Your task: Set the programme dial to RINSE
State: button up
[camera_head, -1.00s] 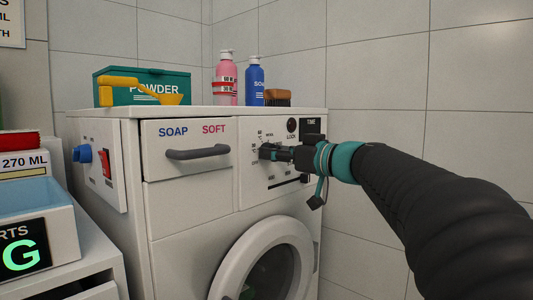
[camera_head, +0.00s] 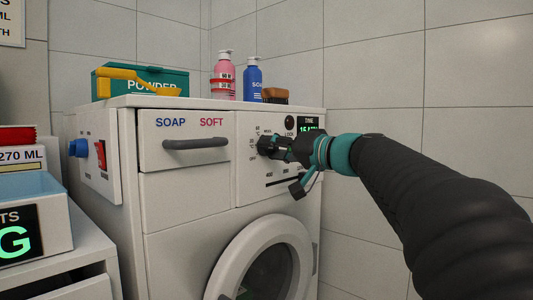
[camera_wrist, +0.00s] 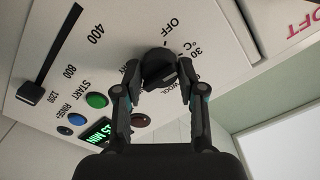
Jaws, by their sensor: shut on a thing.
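The programme dial is a black round knob (camera_wrist: 157,64) on the white control panel of a washing machine (camera_head: 200,185). In the wrist view, printed marks around it include OFF and 30 °C; other words are partly covered by my fingers. My gripper (camera_head: 268,147) is at the dial, and its two fingers are closed on either side of the knob in the wrist view (camera_wrist: 160,90). In the head view my gripper hides most of the dial. I cannot tell which mark the dial points to.
A lit green time display (camera_wrist: 100,131) is near a green START button (camera_wrist: 97,100) and a blue button (camera_wrist: 76,119). A speed slider (camera_wrist: 50,60) lies farther left. The soap drawer (camera_head: 185,140) is left of the dial, the round door (camera_head: 240,245) below.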

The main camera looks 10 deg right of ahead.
jog(key=m, duration=0.3)
jog(key=shift+m, duration=0.4)
jog(key=m+p, duration=0.1)
jog(key=m, duration=0.2)
jog(key=shift+m, duration=0.3)
jog(key=m+p, duration=1.2)
jog(key=m, duration=0.8)
jog(key=shift+m, duration=2.1)
jog(key=o, duration=1.1)
